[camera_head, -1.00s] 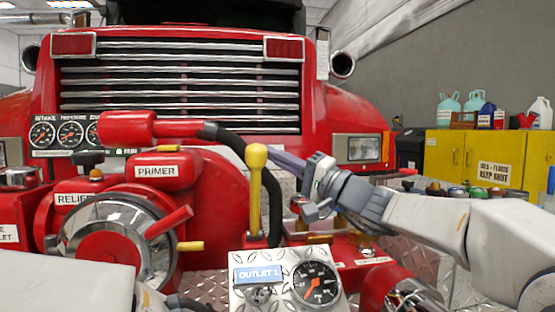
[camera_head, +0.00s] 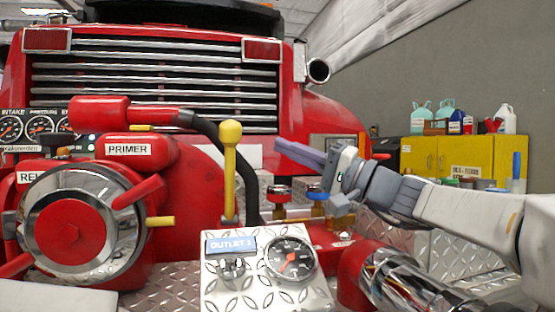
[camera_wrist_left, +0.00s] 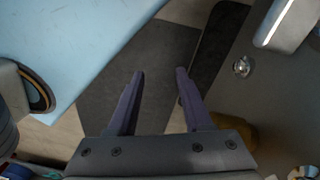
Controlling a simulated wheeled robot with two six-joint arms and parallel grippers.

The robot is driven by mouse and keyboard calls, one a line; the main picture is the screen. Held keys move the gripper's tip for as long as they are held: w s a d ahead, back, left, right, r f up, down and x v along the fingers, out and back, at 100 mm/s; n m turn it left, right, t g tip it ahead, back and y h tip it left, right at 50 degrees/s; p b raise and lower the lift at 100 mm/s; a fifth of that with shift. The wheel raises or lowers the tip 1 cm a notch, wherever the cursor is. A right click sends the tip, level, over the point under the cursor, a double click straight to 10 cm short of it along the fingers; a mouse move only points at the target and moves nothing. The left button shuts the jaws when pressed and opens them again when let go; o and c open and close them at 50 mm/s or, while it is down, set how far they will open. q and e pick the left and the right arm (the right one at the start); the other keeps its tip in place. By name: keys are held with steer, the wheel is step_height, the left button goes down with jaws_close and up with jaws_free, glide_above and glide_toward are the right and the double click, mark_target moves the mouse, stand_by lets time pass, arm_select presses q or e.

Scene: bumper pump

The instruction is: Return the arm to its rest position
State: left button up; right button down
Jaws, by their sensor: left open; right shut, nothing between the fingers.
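My right gripper (camera_head: 300,152) is in the head view, right of the yellow-knobbed lever (camera_head: 229,165). Its purple fingers are shut together with nothing between them, pointing left. It hangs above the blue and red valve knobs and looks apart from them. My left gripper (camera_wrist_left: 160,75) shows in the left wrist view. Its two dark fingers are apart and empty, over a grey floor area. In the head view only a pale piece of my left arm shows at the lower left; its gripper is out of that view.
The red pump with its PRIMER label (camera_head: 128,149) and chrome-rimmed intake (camera_head: 37,222) fills the left. The OUTLET 1 gauge panel (camera_head: 213,285) stands front centre. A chrome pipe (camera_head: 390,280) lies lower right. A yellow cabinet (camera_head: 480,157) with bottles stands behind. A light blue surface (camera_wrist_left: 60,40) is near my left gripper.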

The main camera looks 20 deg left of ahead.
steer(key=shift+d, duration=0.35)
